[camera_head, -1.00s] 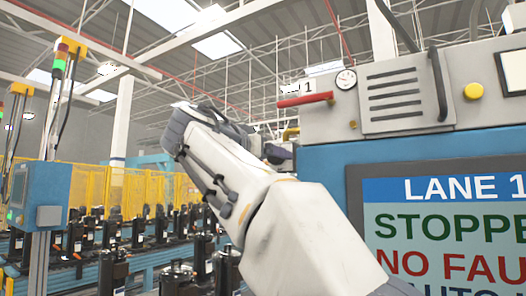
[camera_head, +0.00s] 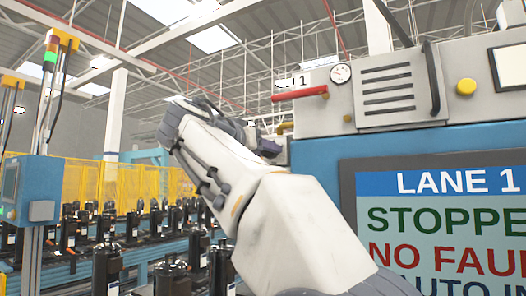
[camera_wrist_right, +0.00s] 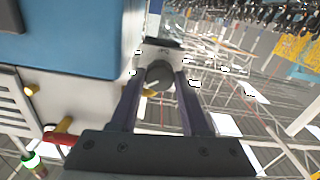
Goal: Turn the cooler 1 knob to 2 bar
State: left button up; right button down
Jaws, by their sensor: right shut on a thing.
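The cooler 1 knob (camera_wrist_right: 158,77) is a dark grey round knob with a pale pointer mark on its face, seen in the right wrist view. It sits on a light plate at the side of the machine. My right gripper (camera_wrist_right: 161,82) is shut on the knob, with one dark finger on each side of it. In the head view my right arm reaches up to the machine's left side, and its wrist hides the knob and fingertips. A round white gauge (camera_head: 341,74) sits on the machine front; its reading is too small to tell. My left gripper is not in view.
A red handle (camera_head: 300,94) sticks out beside the label "1". A yellow button (camera_head: 466,86) and a vent panel (camera_head: 388,88) are on the grey front. The lane screen (camera_head: 445,235) below reads stopped. Several black compressors stand at the left behind my arm.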

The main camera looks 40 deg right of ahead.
jog(key=n+p, duration=0.4)
jog(key=n, duration=1.9)
jog(key=shift+r, duration=0.15)
dwell(0.5)
jog(key=shift+c, duration=1.9)
grip_release()
jog(key=b+v, duration=0.3)
jog(key=v, duration=0.7)
jog(key=shift+s+a, duration=0.15)
jog(key=shift+a, duration=0.05)
